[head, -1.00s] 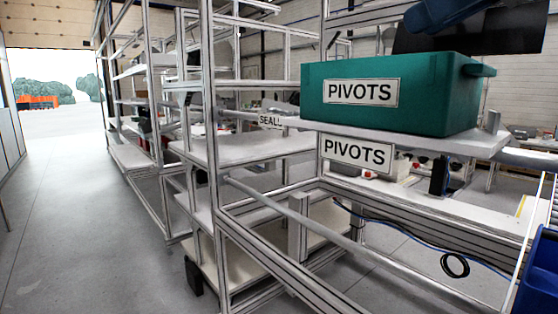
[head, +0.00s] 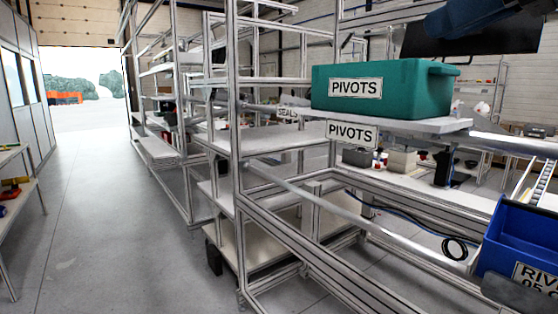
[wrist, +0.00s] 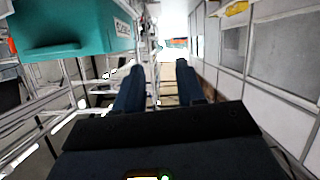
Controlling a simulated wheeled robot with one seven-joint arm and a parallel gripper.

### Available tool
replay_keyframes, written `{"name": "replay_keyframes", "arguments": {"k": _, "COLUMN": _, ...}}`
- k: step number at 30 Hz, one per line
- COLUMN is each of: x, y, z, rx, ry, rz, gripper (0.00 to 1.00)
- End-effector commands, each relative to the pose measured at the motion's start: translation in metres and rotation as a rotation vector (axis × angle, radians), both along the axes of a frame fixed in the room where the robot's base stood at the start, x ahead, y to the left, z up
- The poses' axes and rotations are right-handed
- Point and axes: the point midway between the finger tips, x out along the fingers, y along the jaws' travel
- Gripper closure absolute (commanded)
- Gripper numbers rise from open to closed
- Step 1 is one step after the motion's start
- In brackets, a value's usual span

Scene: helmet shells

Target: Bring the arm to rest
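My gripper (wrist: 160,68) shows in the wrist view with its two dark fingers apart and nothing between them. It points along the aisle toward the bright doorway. In the head view a dark blue part of my arm shows at the top right; the gripper itself cannot be made out there. A green bin labelled PIVOTS (head: 420,92) stands on a rack shelf (head: 440,126) below and left of that arm part. The green bin also shows at the upper left of the wrist view (wrist: 65,30), apart from the fingers.
A blue bin (head: 515,240) is at the lower right. Metal racks (head: 235,150) line the middle. A clear grey floor aisle (head: 95,230) runs to the open door. A small table (head: 25,195) with coloured items stands at the far left.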

Motion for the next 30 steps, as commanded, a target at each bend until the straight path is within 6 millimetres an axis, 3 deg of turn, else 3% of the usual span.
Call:
{"name": "replay_keyframes", "arguments": {"k": 8, "x": 0.012, "y": 0.002, "z": -0.021, "rx": 0.108, "ry": -0.007, "rz": -0.001, "gripper": 0.61}}
{"name": "replay_keyframes", "arguments": {"k": 14, "x": 0.024, "y": 0.005, "z": -0.047, "rx": 0.228, "ry": -0.014, "rz": -0.011, "gripper": 0.61}}
{"name": "replay_keyframes", "arguments": {"k": 23, "x": 0.043, "y": 0.007, "z": -0.127, "rx": 0.495, "ry": -0.023, "rz": -0.097, "gripper": 0.61}}
{"name": "replay_keyframes", "arguments": {"k": 30, "x": 0.039, "y": 0.007, "z": -0.205, "rx": 0.653, "ry": -0.024, "rz": -0.223, "gripper": 0.61}}
